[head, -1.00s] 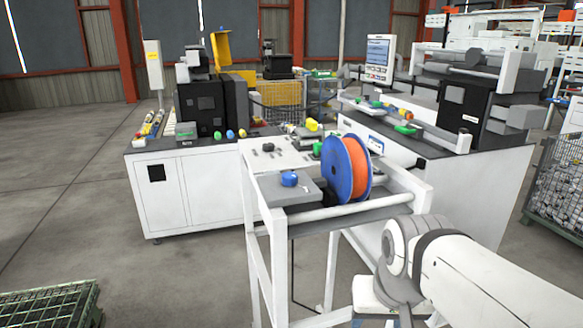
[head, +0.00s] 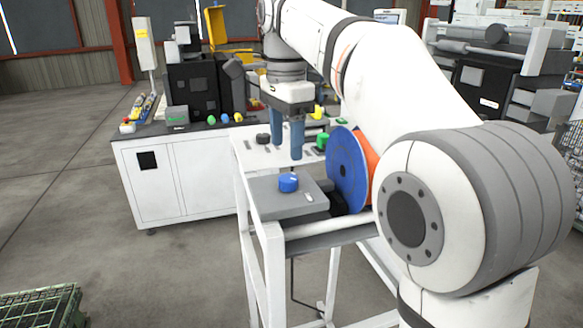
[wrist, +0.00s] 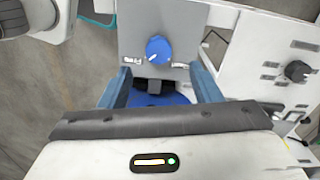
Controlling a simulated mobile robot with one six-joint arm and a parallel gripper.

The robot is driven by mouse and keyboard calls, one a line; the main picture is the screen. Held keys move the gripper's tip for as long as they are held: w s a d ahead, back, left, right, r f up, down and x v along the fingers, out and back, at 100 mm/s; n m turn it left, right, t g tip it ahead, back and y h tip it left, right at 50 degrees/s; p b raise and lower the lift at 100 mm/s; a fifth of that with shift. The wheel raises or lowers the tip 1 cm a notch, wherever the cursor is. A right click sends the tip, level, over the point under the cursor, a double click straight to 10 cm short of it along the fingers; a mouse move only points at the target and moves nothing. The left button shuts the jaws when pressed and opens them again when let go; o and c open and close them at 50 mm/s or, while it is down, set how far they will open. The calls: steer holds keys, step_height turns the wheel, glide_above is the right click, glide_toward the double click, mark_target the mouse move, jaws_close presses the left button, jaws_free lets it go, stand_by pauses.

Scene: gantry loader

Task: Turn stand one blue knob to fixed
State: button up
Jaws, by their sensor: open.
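The blue knob (head: 288,182) sits on a grey plate (head: 262,198) at the near left of the white stand (head: 245,225). In the wrist view the blue knob (wrist: 158,49) is on the same plate, with a white pointer mark at its lower left and small white labels on both sides. My gripper (head: 287,150) points down above the stand, its blue fingers apart and empty. In the wrist view the fingers (wrist: 162,88) are spread, with the knob ahead of them and not between them. The label text is too small to read.
A blue spool with orange winding (head: 350,172) stands right of the plate, close under my arm. A green knob (head: 322,141) and a black knob (head: 263,139) are on the panel behind. A white cabinet bench (head: 160,180) is at the left.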

mark_target(289, 177)
step_height(289, 177, down, 7)
steer(key=shift+d+r+b, duration=0.1)
steer(key=shift+d+b, duration=0.05)
steer(key=shift+b, duration=0.2)
steer(key=shift+c, duration=0.5)
steer(key=c, duration=0.9)
